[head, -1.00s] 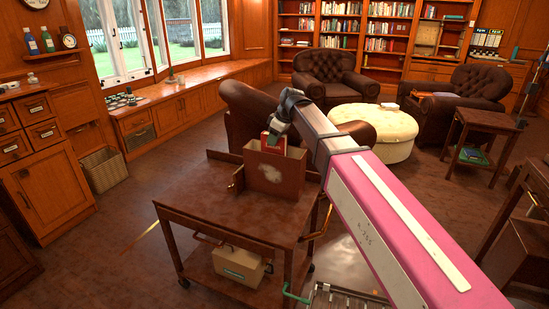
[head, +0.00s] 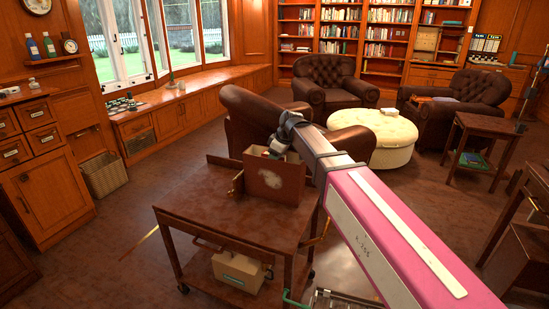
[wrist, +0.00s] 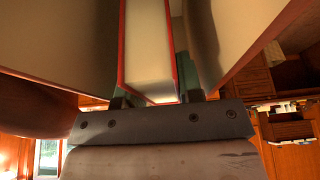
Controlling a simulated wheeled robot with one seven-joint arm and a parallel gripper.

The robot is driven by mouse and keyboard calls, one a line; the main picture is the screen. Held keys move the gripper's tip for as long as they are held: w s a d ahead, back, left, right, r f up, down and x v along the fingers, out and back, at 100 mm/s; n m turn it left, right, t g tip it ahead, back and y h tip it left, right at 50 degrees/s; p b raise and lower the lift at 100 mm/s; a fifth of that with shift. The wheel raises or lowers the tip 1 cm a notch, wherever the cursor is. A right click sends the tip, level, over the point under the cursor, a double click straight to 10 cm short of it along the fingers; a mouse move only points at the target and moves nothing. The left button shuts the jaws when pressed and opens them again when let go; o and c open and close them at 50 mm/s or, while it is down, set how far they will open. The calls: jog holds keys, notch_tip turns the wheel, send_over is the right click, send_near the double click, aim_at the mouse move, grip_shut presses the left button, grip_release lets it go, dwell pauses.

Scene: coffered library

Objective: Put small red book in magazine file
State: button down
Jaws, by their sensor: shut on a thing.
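The magazine file (head: 268,183) is a reddish-brown box with a pale worn patch, upright on the wooden cart. My gripper (head: 276,148) is at its open top, with the fingertips partly hidden by the file. In the wrist view my gripper (wrist: 155,97) is shut on the small red book (wrist: 148,62), which shows red cover edges and a pale page block. In the head view the book is almost wholly hidden behind the file's front.
The cart top (head: 210,205) is bare to the left of and in front of the file. A low upright panel (head: 232,165) stands along the cart's far edge. A beige box (head: 238,272) sits on the lower shelf. A brown armchair (head: 250,110) is close behind the cart.

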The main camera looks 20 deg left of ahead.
jog(key=shift+f, duration=0.35)
jog(key=c, duration=1.1)
grip_release()
jog(key=shift+o, duration=0.2)
jog(key=v, duration=1.3)
jog(key=shift+a+r, duration=0.15)
jog(key=shift+a, duration=0.1)
